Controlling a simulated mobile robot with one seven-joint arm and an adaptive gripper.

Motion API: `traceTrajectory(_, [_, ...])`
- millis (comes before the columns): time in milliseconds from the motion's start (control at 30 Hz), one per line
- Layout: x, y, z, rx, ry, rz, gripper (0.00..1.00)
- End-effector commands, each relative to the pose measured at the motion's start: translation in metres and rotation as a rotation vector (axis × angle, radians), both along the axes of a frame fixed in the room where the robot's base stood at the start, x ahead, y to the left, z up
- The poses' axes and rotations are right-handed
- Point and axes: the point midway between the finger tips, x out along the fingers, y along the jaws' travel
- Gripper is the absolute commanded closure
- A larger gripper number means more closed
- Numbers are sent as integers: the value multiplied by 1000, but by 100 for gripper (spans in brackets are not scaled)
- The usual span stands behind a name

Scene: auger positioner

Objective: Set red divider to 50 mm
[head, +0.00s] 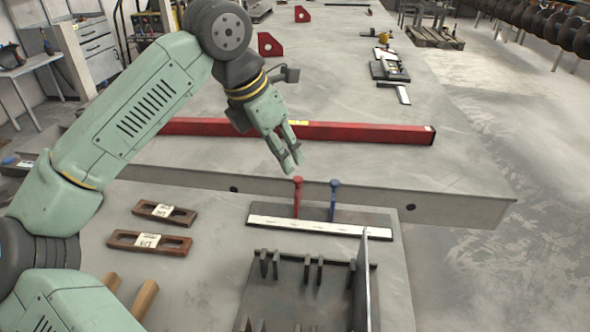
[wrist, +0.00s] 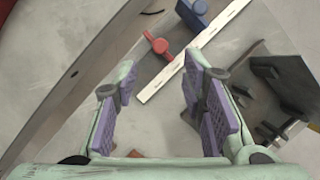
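The red divider (head: 298,196) stands upright at the back edge of a white ruler strip (head: 300,226), left of a blue divider (head: 334,199). The ruler's markings are too small to read. My gripper (head: 292,160) is above and slightly left of the red divider in the head view, apart from it. In the wrist view my gripper (wrist: 160,68) is open and empty. There the red divider (wrist: 158,45) shows just beyond the gap between the fingertips, and the blue divider (wrist: 193,12) lies further off at upper right.
A dark fixture with upright prongs (head: 310,270) and a thin tall plate (head: 360,285) stands in front of the ruler. A long red beam (head: 350,133) lies on the raised table behind.

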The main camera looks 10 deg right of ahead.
Motion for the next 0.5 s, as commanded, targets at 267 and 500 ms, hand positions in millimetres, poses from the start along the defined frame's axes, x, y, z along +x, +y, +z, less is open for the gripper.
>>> traceTrajectory(267, [6,-19,-46,-3,2,-5,62])
traceTrajectory(500, [10,-26,-64,-3,0,-2,62])
